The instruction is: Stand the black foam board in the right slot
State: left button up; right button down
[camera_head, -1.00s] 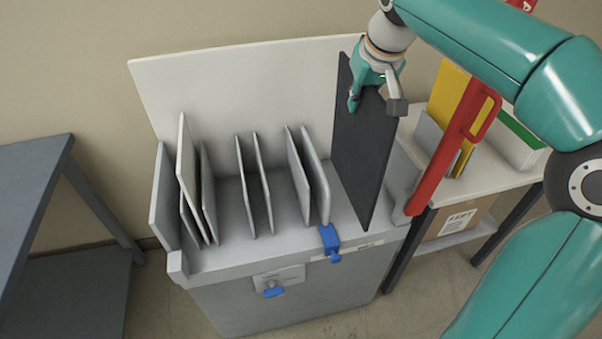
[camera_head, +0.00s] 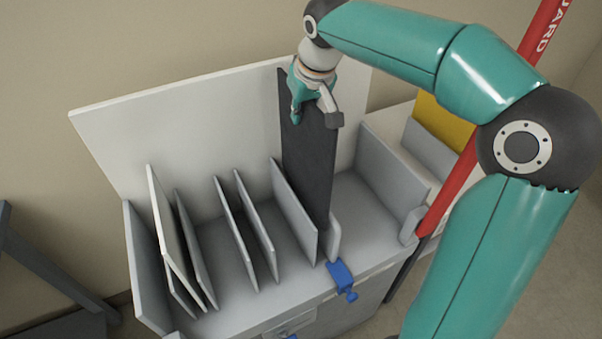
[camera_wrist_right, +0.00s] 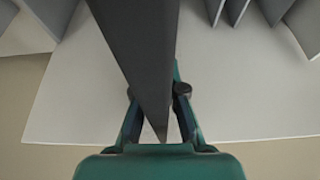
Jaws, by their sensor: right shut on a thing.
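The black foam board (camera_head: 305,160) stands upright, held at its top edge by my right gripper (camera_head: 298,115). In the right wrist view the board (camera_wrist_right: 145,50) passes between the gripper's fingers (camera_wrist_right: 158,115). Its lower front corner is at the right slot, between the left divider (camera_head: 294,212) and the front end of the right divider (camera_head: 334,238). The board hides most of the right divider. I cannot tell whether its bottom edge is inside the slot or still above it. My left gripper is out of view.
The grey rack has a tall white back panel (camera_head: 180,120). A white board (camera_head: 170,230) leans in the left slot; the middle slot (camera_head: 250,235) looks empty. A blue clamp (camera_head: 342,278) sits on the front edge. A red guard bar (camera_head: 455,190) rises at the right.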

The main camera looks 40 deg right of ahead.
aim_at(310, 140)
jog(key=f, duration=1)
jog(key=shift+w+a+f, duration=0.15)
jog(key=shift+w+a, duration=0.05)
jog(key=shift+w, duration=0.05)
jog(key=shift+f+b, duration=0.3)
jog(key=shift+f, duration=1.9)
jog(key=shift+f, duration=0.15)
jog(key=c, duration=1.3)
grip_release()
jog(key=shift+o, duration=0.3)
jog(key=v, duration=1.2)
jog(key=shift+s, duration=0.1)
jog(key=shift+s, duration=0.1)
